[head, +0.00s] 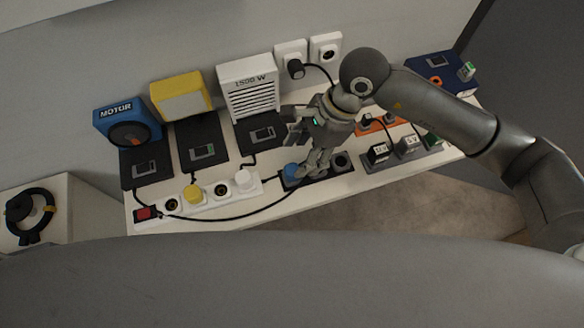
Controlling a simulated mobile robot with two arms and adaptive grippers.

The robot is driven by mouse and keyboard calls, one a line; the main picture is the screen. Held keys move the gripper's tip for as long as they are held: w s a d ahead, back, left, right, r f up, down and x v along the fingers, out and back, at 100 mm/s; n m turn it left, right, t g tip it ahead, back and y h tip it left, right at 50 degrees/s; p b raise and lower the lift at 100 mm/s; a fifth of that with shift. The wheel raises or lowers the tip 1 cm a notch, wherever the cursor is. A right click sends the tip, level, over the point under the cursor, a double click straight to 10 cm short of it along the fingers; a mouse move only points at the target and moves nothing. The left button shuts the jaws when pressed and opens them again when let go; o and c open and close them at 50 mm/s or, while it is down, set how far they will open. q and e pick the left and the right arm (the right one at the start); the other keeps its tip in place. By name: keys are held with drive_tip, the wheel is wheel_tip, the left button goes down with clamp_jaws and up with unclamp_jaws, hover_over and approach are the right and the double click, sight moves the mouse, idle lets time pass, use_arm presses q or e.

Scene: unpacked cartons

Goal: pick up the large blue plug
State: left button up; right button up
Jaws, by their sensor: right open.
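The large blue plug (291,170) sits in the dark socket block near the front edge of the white table. Its lower part and right side are partly hidden. My right gripper (305,168) is open and comes down from above, its fingers close beside the plug on the right. I cannot tell whether a finger touches the plug. My left gripper is not in view.
A black cable runs along the front. A white heater box (247,84) stands behind; small adapters (378,152) sit to the right.

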sight(293, 169)
drive_tip(key=f, duration=0.1)
drive_tip(key=s+a+f+p, duration=0.1)
drive_tip(key=f, duration=0.1)
drive_tip(key=shift+s+a+f, duration=0.1)
drive_tip(key=shift+s+a, duration=0.1)
drive_tip(key=shift+a, duration=0.1)
drive_tip(key=shift+a+f, duration=0.2)
drive_tip(key=shift+f, duration=0.3)
drive_tip(key=c, duration=1.2)
drive_tip(key=shift+r, duration=0.15)
